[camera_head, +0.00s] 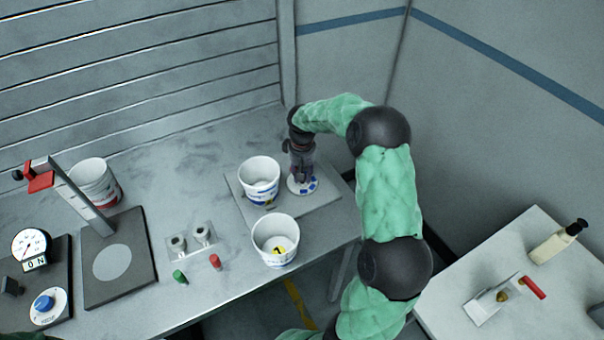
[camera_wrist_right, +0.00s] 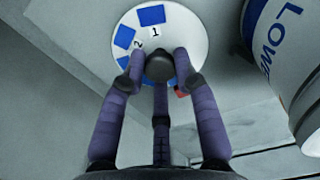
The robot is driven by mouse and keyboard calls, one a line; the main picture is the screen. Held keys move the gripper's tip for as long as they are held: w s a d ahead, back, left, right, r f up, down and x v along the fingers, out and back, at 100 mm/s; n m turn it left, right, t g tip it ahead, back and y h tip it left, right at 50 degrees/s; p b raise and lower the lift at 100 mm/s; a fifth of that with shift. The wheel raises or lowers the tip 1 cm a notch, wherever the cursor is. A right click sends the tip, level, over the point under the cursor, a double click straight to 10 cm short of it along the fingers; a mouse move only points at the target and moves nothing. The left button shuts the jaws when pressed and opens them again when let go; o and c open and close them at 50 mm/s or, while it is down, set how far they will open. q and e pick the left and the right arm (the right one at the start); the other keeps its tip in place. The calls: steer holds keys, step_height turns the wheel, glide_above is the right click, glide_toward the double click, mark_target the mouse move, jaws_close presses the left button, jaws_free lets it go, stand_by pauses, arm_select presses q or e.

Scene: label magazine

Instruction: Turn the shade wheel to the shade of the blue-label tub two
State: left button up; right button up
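The shade wheel (camera_head: 303,186) is a white disc with blue patches on the grey plate at the table's right end. In the right wrist view the wheel (camera_wrist_right: 195,35) shows the digits 1 and 2 beside blue patches, and a small red mark (camera_wrist_right: 181,93) at its near edge. My right gripper (camera_head: 301,172) reaches down onto it, its fingers closed around the dark central knob (camera_wrist_right: 160,66). A white tub with a blue label (camera_head: 260,182) stands just left of the wheel; its lettering shows in the wrist view (camera_wrist_right: 290,40). My left gripper is out of view.
Another white tub (camera_head: 274,242) with a yellow numbered mark inside stands at the front edge. A red-marked tub (camera_head: 94,183), press stand (camera_head: 118,285), dial (camera_head: 30,244) and blue button (camera_head: 44,303) are left.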

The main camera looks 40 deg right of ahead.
steer(key=o, duration=0.4)
step_height(320, 180, up, 12)
stand_by(0.6)
steer(key=shift+f, duration=0.1)
stand_by(0.4)
